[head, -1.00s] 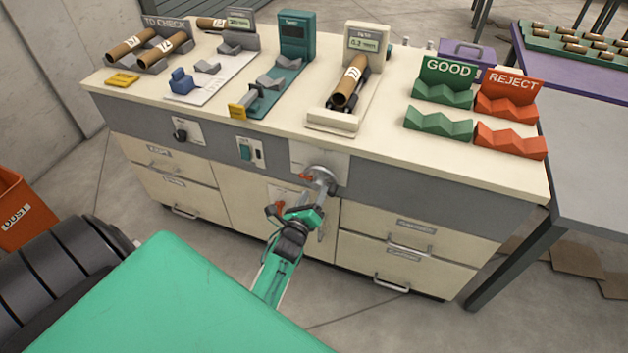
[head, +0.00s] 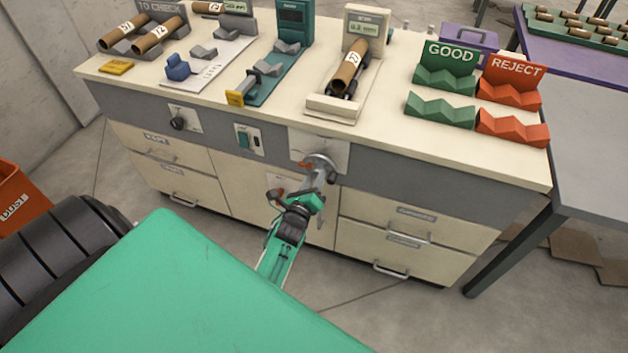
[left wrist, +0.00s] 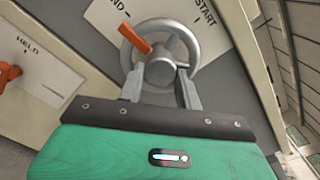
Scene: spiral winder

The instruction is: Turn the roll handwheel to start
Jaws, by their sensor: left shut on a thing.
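The silver roll handwheel (head: 322,161) sits on a pale plate on the front of the bench. In the left wrist view the handwheel (left wrist: 188,35) has a round hub and an orange pointer (left wrist: 133,38). The pointer is tilted to the upper left, toward a partly hidden label ending in "ND"; the word START is at the upper right. My left gripper (left wrist: 162,88) is shut on the handwheel, its two fingers on either side of the hub. The lower part of the wheel is hidden behind my gripper. My right gripper is not in view.
An orange lever (left wrist: 9,73) by a HELD plate is just left of the wheel. A green switch (head: 243,139) and a black knob (head: 178,123) are further left. Drawer handles (head: 408,241) stick out at the lower right. The benchtop holds tubes and GOOD and REJECT racks.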

